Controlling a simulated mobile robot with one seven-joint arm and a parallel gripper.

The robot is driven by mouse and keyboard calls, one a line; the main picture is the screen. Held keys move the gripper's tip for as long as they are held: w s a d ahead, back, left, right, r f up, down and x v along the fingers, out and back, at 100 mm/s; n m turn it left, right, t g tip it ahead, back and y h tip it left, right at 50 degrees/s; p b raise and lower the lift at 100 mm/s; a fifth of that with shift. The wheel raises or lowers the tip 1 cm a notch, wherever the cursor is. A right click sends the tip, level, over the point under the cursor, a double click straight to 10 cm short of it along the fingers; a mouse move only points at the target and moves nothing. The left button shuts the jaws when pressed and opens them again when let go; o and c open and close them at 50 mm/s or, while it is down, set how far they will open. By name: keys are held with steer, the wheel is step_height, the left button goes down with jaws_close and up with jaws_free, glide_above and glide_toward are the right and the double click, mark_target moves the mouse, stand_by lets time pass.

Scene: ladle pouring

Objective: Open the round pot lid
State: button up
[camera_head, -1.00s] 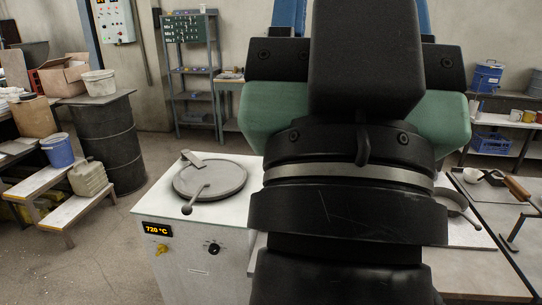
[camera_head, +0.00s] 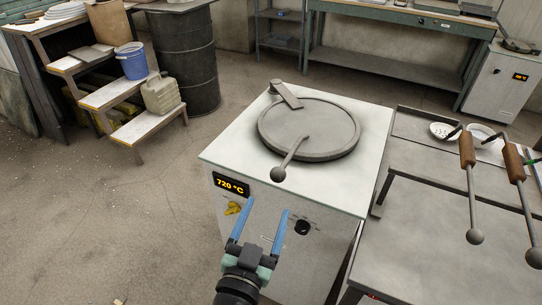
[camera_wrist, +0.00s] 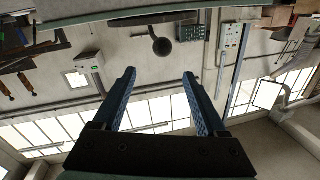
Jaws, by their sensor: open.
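The round grey pot lid (camera_head: 308,128) lies flat on top of the white furnace box (camera_head: 375,150). A hinge plate (camera_head: 286,95) is at its back. A rod handle (camera_head: 292,153) runs forward from the lid and ends in a dark ball knob (camera_head: 278,174) over the front edge. My gripper (camera_head: 262,214) is open and empty, in front of the furnace and below the knob in the picture. In the wrist view the ball knob (camera_wrist: 161,46) shows beyond and between the blue fingers (camera_wrist: 159,76), apart from them.
The furnace front has a 720 °C display (camera_head: 231,185), a yellow knob (camera_head: 232,208) and a black knob (camera_head: 302,228). A grey table (camera_head: 440,235) with ladles (camera_head: 470,185) stands close on the right. Steps with a blue bucket (camera_head: 131,61) are at the left. The floor (camera_head: 130,225) between is clear.

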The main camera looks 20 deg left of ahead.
mark_target(276, 181)
steer(key=w, duration=0.4)
steer(key=w+a+p, duration=0.1)
steer(key=w, duration=0.3)
steer(key=w+a+f+p, duration=0.1)
steer(key=w, duration=0.3)
steer(key=shift+a, duration=0.2)
jaws_close()
stand_by(1.2)
